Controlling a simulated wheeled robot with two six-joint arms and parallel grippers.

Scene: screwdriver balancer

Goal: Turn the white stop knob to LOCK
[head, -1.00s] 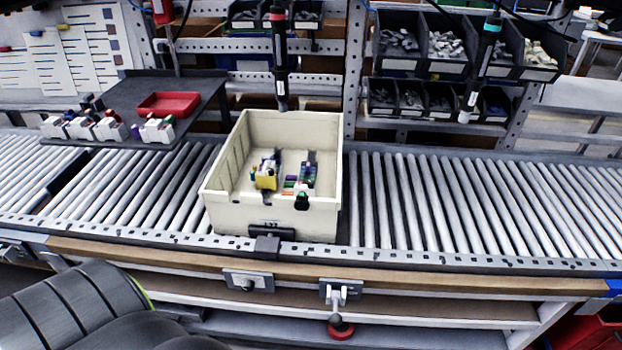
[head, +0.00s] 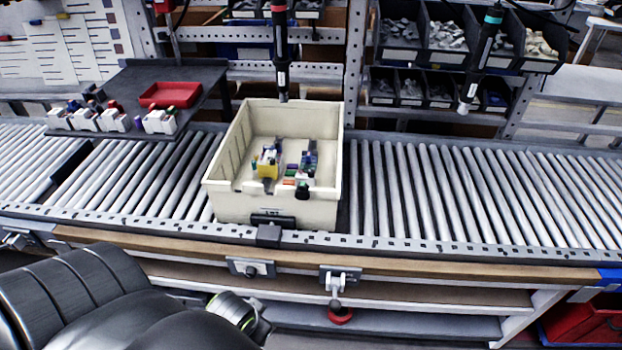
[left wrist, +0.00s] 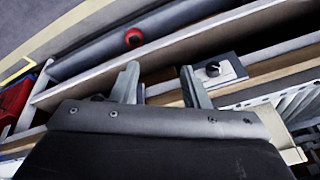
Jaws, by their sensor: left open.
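Two fittings sit on the front rail below the conveyor. The left one is a pale plate with a small dark knob (head: 251,271); this knob also shows in the left wrist view (left wrist: 213,70), looking black with a light mark. The right one is a light grey-white fitting (head: 340,277) with a stem down to a red disc (head: 341,315). No clearly white knob or LOCK lettering can be read. My left gripper (left wrist: 160,88) is open and empty, with its right-hand finger just short of the dark knob in that picture. My right gripper is not in view.
A cream bin (head: 228,207) holding small parts stands on the roller conveyor (head: 440,200), behind the rail. Two screwdrivers hang above, a red-topped one (head: 280,45) and a teal-topped one (head: 483,50). A shelf (head: 400,299) runs below the rail.

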